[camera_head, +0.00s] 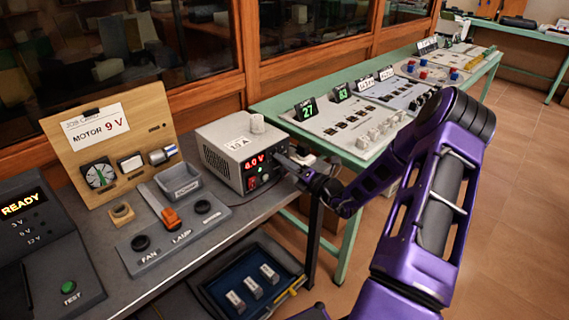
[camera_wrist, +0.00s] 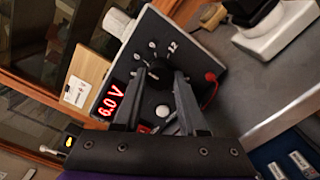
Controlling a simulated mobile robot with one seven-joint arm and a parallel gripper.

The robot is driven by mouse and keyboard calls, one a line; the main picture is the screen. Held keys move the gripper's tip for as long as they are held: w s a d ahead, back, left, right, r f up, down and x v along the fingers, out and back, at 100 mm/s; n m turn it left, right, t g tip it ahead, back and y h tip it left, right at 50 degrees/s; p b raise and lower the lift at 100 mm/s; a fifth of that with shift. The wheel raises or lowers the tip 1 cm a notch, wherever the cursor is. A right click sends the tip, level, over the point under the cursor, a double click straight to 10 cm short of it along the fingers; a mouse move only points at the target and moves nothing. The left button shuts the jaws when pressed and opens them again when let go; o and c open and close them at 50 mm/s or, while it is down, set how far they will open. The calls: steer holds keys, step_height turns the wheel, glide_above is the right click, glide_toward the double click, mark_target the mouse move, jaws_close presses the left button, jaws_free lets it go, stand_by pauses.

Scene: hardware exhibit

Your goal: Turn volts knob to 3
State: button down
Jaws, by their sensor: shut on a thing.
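The power supply (camera_head: 222,150) is a grey box on the bench with a dark front panel. The black volts knob (camera_wrist: 157,68) sits on the panel inside a ring of light marks, with a 12 legible at one end. My gripper (camera_wrist: 158,80) is shut on the knob, one finger on each side. The fingers partly hide the knob, and I cannot make out its pointer. In the head view my gripper (camera_head: 284,164) is at the right of the supply's front and hides the knob there.
A red plug and lead (camera_wrist: 210,80) are beside the knob. A grey switch panel (camera_head: 175,222) stands in front of the supply, with a wooden motor board (camera_head: 110,135) to the left. A green exhibit table (camera_head: 345,160) is close on the right. A drawer (camera_head: 255,280) is below.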

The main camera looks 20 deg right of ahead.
steer(key=shift+n, duration=0.3)
steer(key=n, duration=0.3)
steer(key=n+b, duration=0.1)
steer(key=n, duration=0.4)
steer(key=shift+f, duration=0.15)
steer(key=n+b, duration=0.2)
steer(key=n, duration=0.2)
steer(key=shift+d+b, duration=0.1)
steer(key=shift+b, duration=0.2)
steer(key=shift+n+b, duration=0.65)
steer(key=shift+n, duration=0.95)
steer(key=shift+c, duration=2.3)
jaws_free()
